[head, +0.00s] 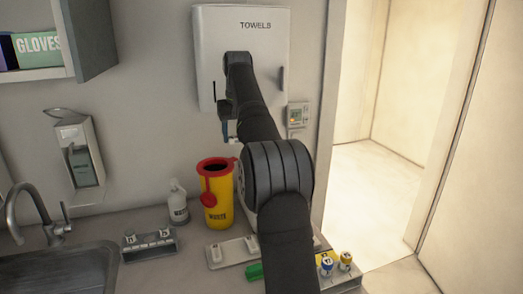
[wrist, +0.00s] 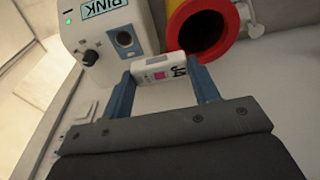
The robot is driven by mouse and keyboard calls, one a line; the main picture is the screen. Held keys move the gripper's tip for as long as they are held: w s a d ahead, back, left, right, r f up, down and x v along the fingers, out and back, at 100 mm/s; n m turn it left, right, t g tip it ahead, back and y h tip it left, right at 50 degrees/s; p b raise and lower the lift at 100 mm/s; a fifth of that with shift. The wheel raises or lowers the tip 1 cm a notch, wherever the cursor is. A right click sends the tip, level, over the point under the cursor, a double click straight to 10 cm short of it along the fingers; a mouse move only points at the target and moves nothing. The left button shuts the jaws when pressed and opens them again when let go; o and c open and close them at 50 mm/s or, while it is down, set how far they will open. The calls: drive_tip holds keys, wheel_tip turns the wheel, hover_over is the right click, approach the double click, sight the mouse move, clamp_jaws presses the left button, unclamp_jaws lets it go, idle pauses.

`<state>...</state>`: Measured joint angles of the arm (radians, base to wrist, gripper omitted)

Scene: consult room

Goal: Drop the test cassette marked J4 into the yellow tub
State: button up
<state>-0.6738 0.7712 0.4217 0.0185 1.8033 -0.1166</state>
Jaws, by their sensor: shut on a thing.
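In the head view, my gripper (head: 229,128) hangs in front of the wall, above the counter and the yellow tub. The tub (head: 217,213) stands upright with a red rim and a dark open mouth. In the wrist view, the tub's red rim (wrist: 232,45) and opening lie beyond the cassette, up and to the right. The cassette is hard to make out in the head view.
A white device with a knob (wrist: 105,45) stands beside the tub. A spray bottle (head: 178,207) is left of the tub. A grey rack (head: 148,245), a pale tray (head: 215,257), a green piece (head: 254,271) and capped vials (head: 345,262) occupy the counter.

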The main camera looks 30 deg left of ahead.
drive_tip(key=s+a+r, duration=0.3)
drive_tip(key=a, duration=0.2)
drive_tip(key=shift+s+f, duration=0.2)
drive_tip(key=shift+f, duration=2.65)
drive_tip(key=o, duration=1.1)
drive_tip(key=shift+r, duration=0.1)
drive_tip(key=shift+s+d+r, duration=0.15)
drive_tip(key=shift+r, duration=1.05)
drive_tip(key=shift+s+d+r, duration=0.1)
drive_tip(key=shift+d+r, duration=0.05)
drive_tip(key=shift+r, duration=1)
drive_tip(key=shift+s+d+r, duration=0.15)
drive_tip(key=shift+r, duration=1.05)
